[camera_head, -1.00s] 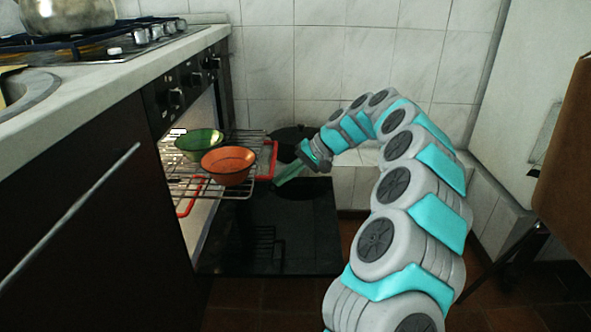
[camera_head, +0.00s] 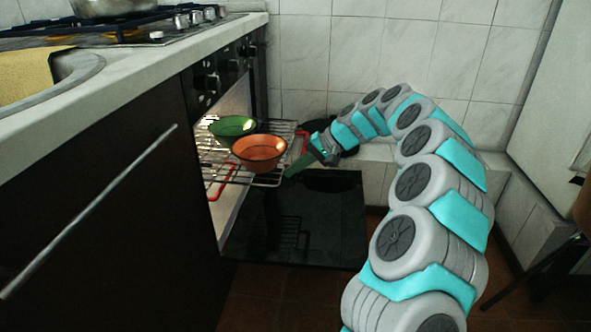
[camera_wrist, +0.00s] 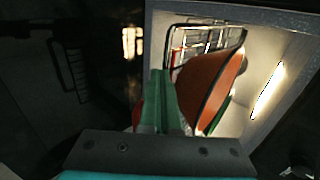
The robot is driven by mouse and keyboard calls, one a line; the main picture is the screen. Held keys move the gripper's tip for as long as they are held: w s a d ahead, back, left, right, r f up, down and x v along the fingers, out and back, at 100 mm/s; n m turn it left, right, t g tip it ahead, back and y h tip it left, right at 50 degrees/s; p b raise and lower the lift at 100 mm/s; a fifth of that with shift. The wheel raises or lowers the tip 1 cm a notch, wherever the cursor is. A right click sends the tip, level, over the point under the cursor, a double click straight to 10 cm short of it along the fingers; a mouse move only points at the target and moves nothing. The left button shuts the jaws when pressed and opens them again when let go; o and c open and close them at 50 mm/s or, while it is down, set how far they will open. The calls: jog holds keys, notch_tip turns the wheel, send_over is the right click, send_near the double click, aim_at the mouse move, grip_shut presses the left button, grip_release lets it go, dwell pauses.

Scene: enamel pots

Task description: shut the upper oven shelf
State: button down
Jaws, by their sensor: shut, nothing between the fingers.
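The upper oven shelf (camera_head: 275,182) is a wire rack sticking out of the open oven, with a red bar (camera_head: 301,146) along its front. A green bowl (camera_head: 232,128) and an orange bowl (camera_head: 260,153) stand on it. My gripper (camera_head: 290,173) is at the shelf's front end, close to the red bar; I cannot tell whether it touches. In the wrist view its green fingers (camera_wrist: 160,98) are shut and empty, with the orange bowl (camera_wrist: 213,80) just beyond. Part of the red bar is hidden behind the fingers.
A lower rack with a red bar (camera_head: 221,184) shows below, less far out. The dark oven door (camera_head: 325,225) hangs open below the racks. The counter (camera_head: 120,75) and dark cabinet (camera_head: 80,200) are at left. A tiled wall (camera_head: 340,60) stands behind; floor (camera_head: 270,305) shows in front.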

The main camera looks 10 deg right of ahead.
jog(key=w+a+p, duration=0.2)
jog(key=w+a, duration=0.1)
jog(key=a, duration=0.6)
jog(key=w+a+p, duration=0.2)
jog(key=a, duration=0.6)
jog(key=w+a+p, duration=0.2)
jog(key=w+a, duration=0.1)
jog(key=a, duration=0.6)
jog(key=shift+w+a, duration=0.35)
